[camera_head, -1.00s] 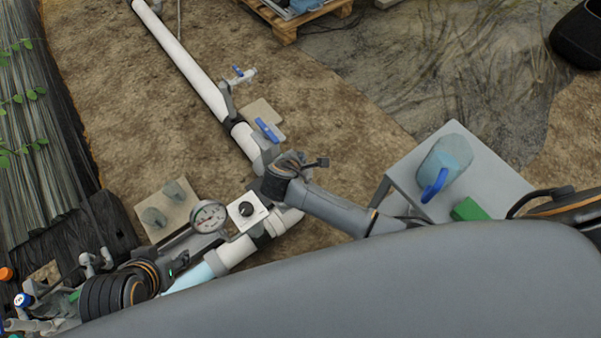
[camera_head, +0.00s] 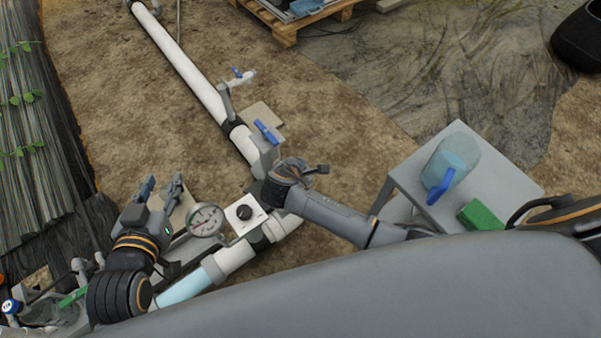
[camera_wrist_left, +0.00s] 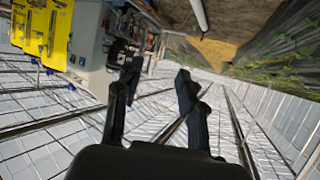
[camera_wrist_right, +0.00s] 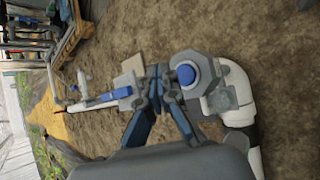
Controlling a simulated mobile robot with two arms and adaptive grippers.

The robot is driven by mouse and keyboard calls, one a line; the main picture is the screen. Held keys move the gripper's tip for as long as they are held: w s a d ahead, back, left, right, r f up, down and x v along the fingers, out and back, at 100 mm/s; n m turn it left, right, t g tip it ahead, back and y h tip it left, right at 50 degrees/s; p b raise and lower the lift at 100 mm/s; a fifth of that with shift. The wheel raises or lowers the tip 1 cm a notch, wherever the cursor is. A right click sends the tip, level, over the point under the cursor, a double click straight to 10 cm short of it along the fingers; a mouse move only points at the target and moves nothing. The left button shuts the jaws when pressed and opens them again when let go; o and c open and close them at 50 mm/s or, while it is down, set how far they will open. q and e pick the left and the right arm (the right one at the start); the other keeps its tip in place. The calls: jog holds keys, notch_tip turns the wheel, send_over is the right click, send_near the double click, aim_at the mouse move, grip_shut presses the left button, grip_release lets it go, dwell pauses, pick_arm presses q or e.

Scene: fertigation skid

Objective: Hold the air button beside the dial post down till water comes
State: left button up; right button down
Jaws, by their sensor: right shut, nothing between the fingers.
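A blue round button (camera_wrist_right: 187,75) sits on a grey hexagonal fitting in the right wrist view. In the head view I cannot make it out; my right wrist covers that part of the pipe. My right gripper (camera_wrist_right: 160,82) is shut and empty, its tips beside the fitting in the picture; I cannot tell whether they touch it. In the head view it shows foreshortened (camera_head: 316,169). A white plate with a black knob (camera_head: 245,213) and a round dial gauge (camera_head: 206,220) stand left of it. My left gripper (camera_head: 160,187) is open and empty, left of the gauge.
A white pipe (camera_head: 200,88) with blue-handled valves (camera_head: 266,131) runs up the picture. Bare soil lies between.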

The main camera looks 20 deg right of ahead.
jog(key=shift+f+b, duration=0.35)
jog(key=shift+f, duration=0.45)
pick_arm(q)
jog(key=shift+w+d+r+t+h, duration=0.25)
jog(key=shift+r+t, duration=0.2)
jog(key=shift+r, duration=0.35)
jog(key=shift+w+d+r+t+h, duration=0.15)
jog(key=shift+w+r+t, duration=0.3)
jog(key=shift+r, duration=0.3)
jog(key=shift+w+d+r+t+h, duration=0.1)
jog(key=shift+w+d+r+t, duration=0.1)
jog(key=shift+r+t, duration=0.45)
pick_arm(e)
jog(key=shift+f, duration=0.3)
pick_arm(q)
jog(key=shift+r, duration=0.15)
pick_arm(e)
jog(key=shift+f, duration=0.1)
jog(key=shift+f, duration=0.25)
pick_arm(q)
jog(key=shift+a+f+g, duration=0.1)
jog(key=shift+f+g, duration=0.25)
jog(key=shift+f, duration=0.05)
jog(key=shift+r, duration=0.35)
pick_arm(e)
jog(key=shift+f, duration=0.45)
dwell(0.8)
